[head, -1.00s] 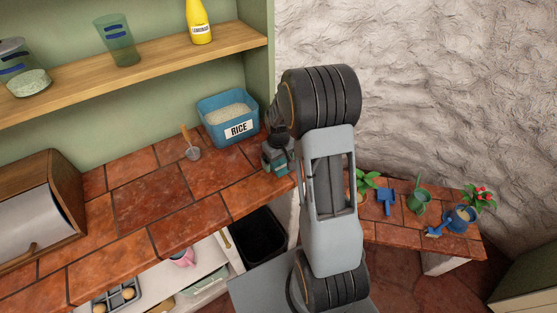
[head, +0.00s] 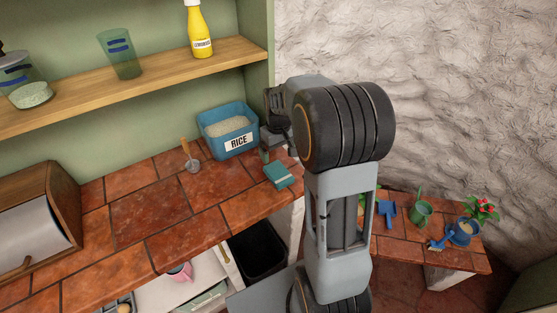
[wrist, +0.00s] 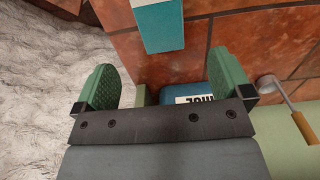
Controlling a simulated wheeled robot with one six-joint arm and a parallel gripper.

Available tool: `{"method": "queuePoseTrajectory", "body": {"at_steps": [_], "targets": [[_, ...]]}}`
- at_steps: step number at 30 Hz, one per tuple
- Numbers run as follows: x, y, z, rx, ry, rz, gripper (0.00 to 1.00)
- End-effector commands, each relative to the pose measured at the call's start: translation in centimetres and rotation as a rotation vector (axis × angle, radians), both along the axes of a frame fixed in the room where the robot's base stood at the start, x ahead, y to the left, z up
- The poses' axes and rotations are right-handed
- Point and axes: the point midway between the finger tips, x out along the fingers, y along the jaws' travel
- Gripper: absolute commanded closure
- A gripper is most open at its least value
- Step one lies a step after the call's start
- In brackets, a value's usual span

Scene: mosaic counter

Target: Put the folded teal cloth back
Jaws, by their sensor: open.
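The folded teal cloth (head: 279,174) lies flat on the tiled counter (head: 190,210), near its right end and in front of the blue rice tub. In the wrist view the cloth (wrist: 160,22) shows at the top, beyond the fingertips and apart from them. My gripper (wrist: 165,85) is open, with its two green fingers spread and nothing between them.
The blue rice tub (head: 240,145) stands against the back wall; it also shows in the wrist view (wrist: 195,92). A wooden-handled scoop (head: 190,158) lies left of it. A bread box (head: 40,220) stands at the left. A yellow bottle (head: 199,30) stands on the shelf above.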

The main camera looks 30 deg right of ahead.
Motion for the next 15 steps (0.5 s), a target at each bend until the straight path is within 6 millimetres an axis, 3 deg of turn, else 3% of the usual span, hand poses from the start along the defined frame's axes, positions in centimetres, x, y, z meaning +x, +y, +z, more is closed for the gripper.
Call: {"method": "queuePoseTrajectory", "body": {"at_steps": [4, 7, 15], "targets": [[-0.3, 0.4, 1.6, -0.003, -0.013, -0.002, 0.03], [-1.7, 1.6, 3.4, -0.010, -0.050, -0.009, 0.03], [-9.1, 6.5, 7.9, -0.016, -0.227, -0.059, 0.03]]}}
